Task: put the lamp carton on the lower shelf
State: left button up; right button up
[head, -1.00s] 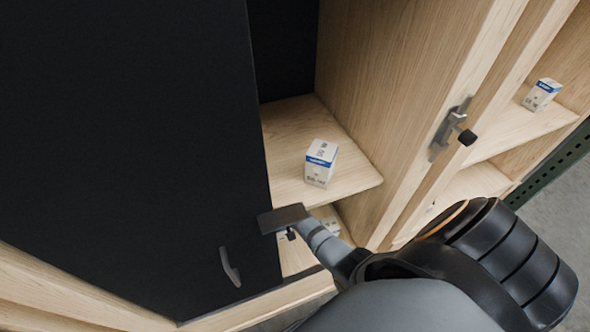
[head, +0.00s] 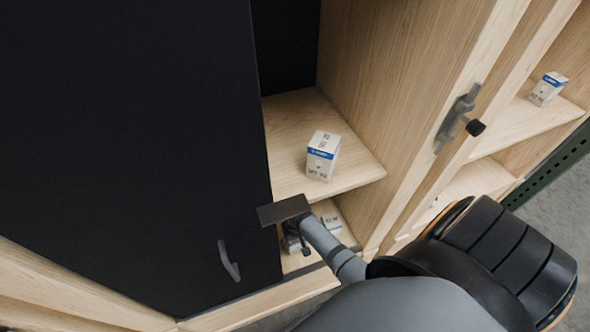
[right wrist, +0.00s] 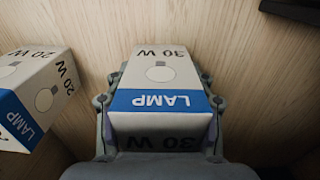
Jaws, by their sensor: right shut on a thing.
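My right gripper (right wrist: 160,108) is shut on a white lamp carton (right wrist: 160,70) with a blue LAMP band and "30 W" print, one finger on each side. In the head view the right gripper (head: 294,240) is at the lower shelf (head: 345,238), below the upper shelf, partly behind my wrist; the held carton is hard to make out there. A second lamp carton, marked "20 W" (right wrist: 35,95), is to the left of the held one, apart from it. I cannot tell whether the held carton touches the shelf. My left gripper is not in view.
Another white and blue carton (head: 322,156) stands on the upper shelf (head: 290,180). A black door panel (head: 130,150) with a handle (head: 228,262) covers the left. A latch (head: 457,120) is on the right post. Another carton (head: 547,89) sits in the right bay.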

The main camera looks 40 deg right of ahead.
jog(key=o, duration=1.2)
jog(key=shift+o, duration=0.2)
notch_tip(320, 180, up, 8)
jog(key=shift+f+p, duration=0.25)
jog(key=shift+p, duration=0.65)
